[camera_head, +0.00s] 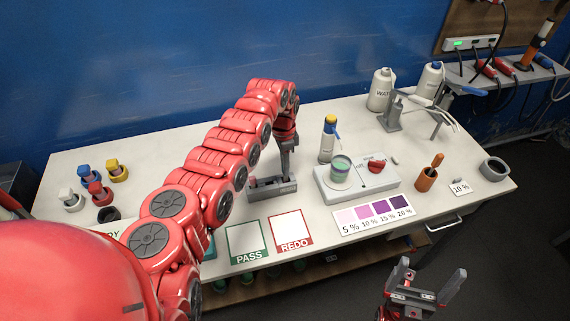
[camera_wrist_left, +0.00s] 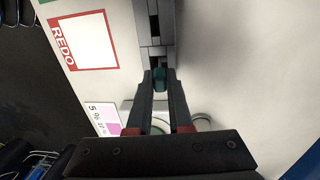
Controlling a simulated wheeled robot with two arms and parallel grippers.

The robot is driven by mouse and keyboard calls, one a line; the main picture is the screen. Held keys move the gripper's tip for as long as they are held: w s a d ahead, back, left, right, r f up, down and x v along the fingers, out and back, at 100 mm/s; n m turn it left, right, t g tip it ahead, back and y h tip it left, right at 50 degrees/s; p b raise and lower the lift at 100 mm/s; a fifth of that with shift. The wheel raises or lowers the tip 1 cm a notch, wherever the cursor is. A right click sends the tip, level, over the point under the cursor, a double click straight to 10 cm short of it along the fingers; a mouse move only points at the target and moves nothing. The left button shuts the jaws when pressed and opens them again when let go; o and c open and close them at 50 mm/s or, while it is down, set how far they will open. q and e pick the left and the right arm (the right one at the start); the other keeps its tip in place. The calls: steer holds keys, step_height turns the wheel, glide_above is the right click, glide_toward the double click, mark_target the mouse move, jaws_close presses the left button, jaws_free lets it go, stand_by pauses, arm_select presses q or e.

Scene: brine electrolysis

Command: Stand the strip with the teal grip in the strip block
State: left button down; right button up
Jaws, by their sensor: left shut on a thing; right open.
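The strip block (camera_head: 262,192) is a grey slotted bar on the table behind the PASS and REDO cards. It also shows in the left wrist view (camera_wrist_left: 167,22), with dark slots along it. My left gripper (camera_head: 286,174) points down over the block's right part. In the left wrist view its fingertips (camera_wrist_left: 159,80) are shut on the teal grip (camera_wrist_left: 160,76) of the strip, in line with the block. The strip's lower part is hidden, so I cannot tell whether it is inside a slot. My right gripper (camera_head: 432,275) is open and empty, in front of the table.
The REDO card (camera_head: 290,231) and PASS card (camera_head: 247,243) lie in front of the block. A hotplate-like device (camera_head: 375,185) with a cup (camera_head: 341,170) and a blue-and-yellow-topped bottle (camera_head: 328,143) stand to its right. A purple colour chart (camera_head: 374,214) lies in front.

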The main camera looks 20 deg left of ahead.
arm_select(q)
steer(key=c, duration=0.8)
jaws_free()
steer(key=shift+o, duration=0.2)
steer(key=shift+r, duration=0.1)
steer(key=shift+w+r, duration=0.15)
steer(key=shift+r, duration=0.15)
step_height(320, 180, up, 17)
steer(key=w+a+p, duration=0.1)
steer(key=shift+w+f+p, duration=0.2)
steer(key=shift+p, duration=0.1)
